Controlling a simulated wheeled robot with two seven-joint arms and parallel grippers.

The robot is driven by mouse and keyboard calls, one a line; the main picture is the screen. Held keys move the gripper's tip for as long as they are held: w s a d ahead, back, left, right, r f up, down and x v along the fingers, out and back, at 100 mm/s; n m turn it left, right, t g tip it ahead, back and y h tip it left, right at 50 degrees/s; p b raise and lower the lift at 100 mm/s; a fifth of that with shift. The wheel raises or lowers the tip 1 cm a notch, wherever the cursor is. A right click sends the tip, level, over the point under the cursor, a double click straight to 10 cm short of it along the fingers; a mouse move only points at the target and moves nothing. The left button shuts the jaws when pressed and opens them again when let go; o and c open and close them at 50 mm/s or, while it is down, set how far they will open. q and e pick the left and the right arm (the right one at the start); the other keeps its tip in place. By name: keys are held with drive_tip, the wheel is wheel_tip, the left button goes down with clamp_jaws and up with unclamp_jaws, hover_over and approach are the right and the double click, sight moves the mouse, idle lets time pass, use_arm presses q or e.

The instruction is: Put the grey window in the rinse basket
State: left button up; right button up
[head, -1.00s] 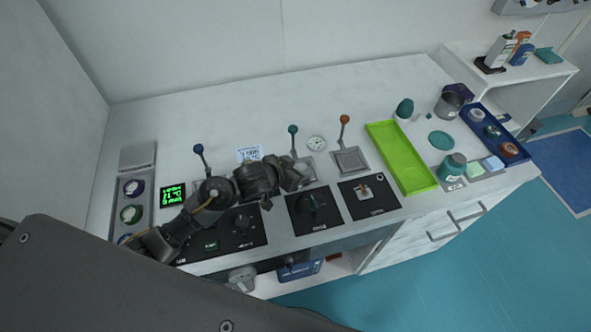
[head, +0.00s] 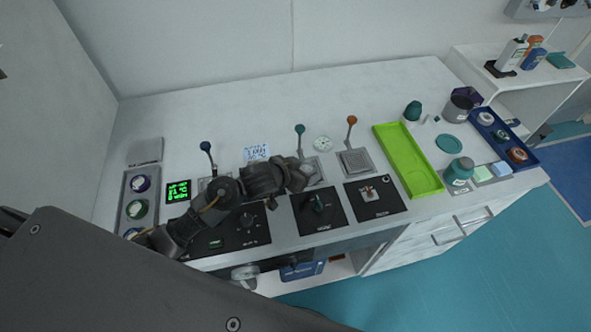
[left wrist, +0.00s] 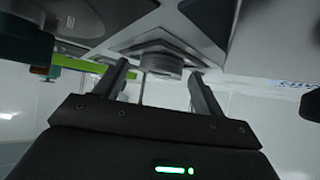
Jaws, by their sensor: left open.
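My left gripper (head: 308,174) hovers over the front of the bench, near the base of the teal-knobbed lever. In the left wrist view its two fingers (left wrist: 165,88) are apart, with a grey raised fitting beyond them and nothing clearly held. A pale grey disc (head: 486,118), which may be the grey window, lies in the blue tray (head: 527,163) at the far right, well away from the gripper. I cannot pick out the rinse basket for sure; a grey metal pot (head: 459,108) beside the blue tray may be it. My right gripper is out of view.
A lime green tray (head: 408,160) lies empty right of the levers. A teal jar (head: 459,172) stands at the right front. Upright levers with blue (head: 207,147), teal (head: 299,130) and orange (head: 351,120) knobs rise near my arm. The back of the bench is clear.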

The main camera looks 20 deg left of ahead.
use_arm(q)
drive_tip(key=p+v, duration=0.2)
drive_tip(key=v, duration=1)
